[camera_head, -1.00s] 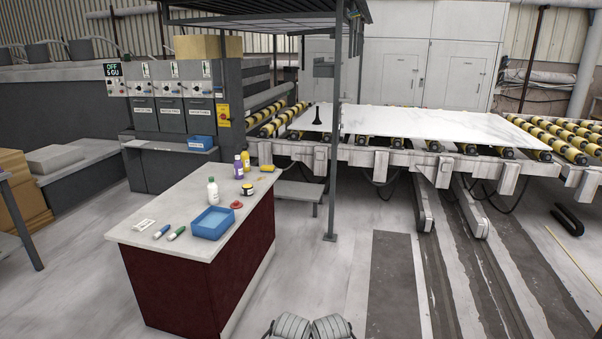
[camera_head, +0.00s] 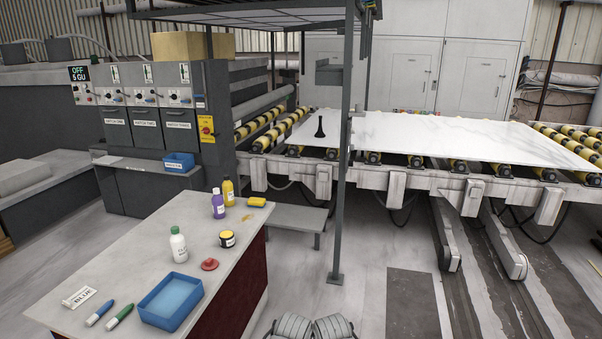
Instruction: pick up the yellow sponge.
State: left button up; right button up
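The yellow sponge (camera_head: 257,202) is a small block near the far right corner of the light-topped counter (camera_head: 120,253). It lies just right of a yellow bottle (camera_head: 228,191) and a purple bottle (camera_head: 218,204). Only grey rounded parts of my two arms show at the bottom centre, well short of the sponge. I cannot make out the fingers of either gripper.
A metal post (camera_head: 341,200) stands right of the counter.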

aim_at(252, 201)
jog(key=i, duration=3.45)
jog(key=i+u, duration=0.1)
jog(key=u, duration=0.15)
